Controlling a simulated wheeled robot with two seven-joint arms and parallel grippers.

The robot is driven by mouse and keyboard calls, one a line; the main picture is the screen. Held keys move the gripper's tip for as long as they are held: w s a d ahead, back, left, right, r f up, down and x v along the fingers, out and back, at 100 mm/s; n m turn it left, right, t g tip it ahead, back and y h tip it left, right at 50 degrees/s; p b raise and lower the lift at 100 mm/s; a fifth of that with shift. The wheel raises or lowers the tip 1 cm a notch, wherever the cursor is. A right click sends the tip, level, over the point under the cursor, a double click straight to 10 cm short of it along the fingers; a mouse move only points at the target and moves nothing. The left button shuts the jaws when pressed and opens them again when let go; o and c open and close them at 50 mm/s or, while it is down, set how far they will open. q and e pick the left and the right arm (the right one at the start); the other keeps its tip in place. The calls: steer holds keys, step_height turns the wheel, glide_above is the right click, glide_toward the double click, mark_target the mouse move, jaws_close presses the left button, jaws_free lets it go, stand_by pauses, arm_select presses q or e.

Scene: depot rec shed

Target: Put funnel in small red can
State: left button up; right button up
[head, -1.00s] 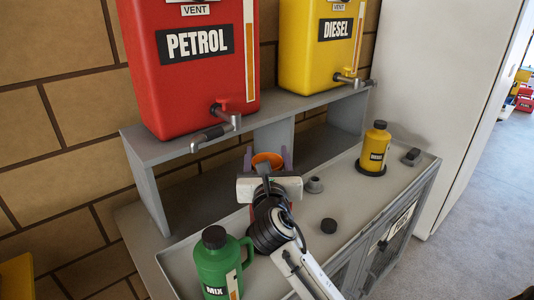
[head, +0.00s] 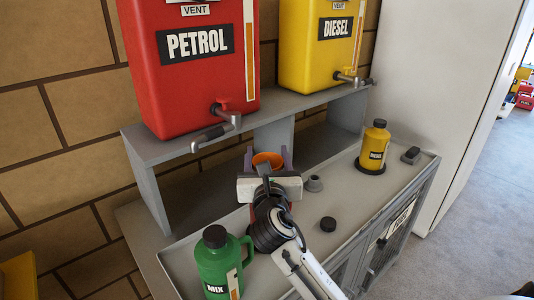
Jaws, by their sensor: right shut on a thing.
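The orange funnel (head: 267,159) is in the middle of the head view, in front of the shelf's opening. My right gripper (head: 268,165) is shut on it, with one finger at each side of its rim. The funnel's lower part is hidden behind the gripper's body. A small patch of red (head: 252,212) shows just left of my right wrist; it may be the small red can, but my arm hides most of it. I cannot tell whether the funnel touches the can. My left gripper is not in view.
A green MIX jug (head: 219,262) stands at the bench's near left. A yellow bottle (head: 374,147) stands at the right. PETROL (head: 190,75) and DIESEL (head: 320,55) tanks sit on the shelf, taps overhanging.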

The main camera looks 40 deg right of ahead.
steer(key=shift+f+b, duration=0.3)
steer(key=shift+f, duration=0.3)
stand_by(0.3)
steer(key=o, duration=0.8)
steer(key=shift+c, duration=0.2)
steer(key=shift+p+v, duration=0.9)
steer(key=shift+v, duration=1.75)
steer(key=shift+p+v, duration=0.55)
steer(key=shift+v, duration=2.3)
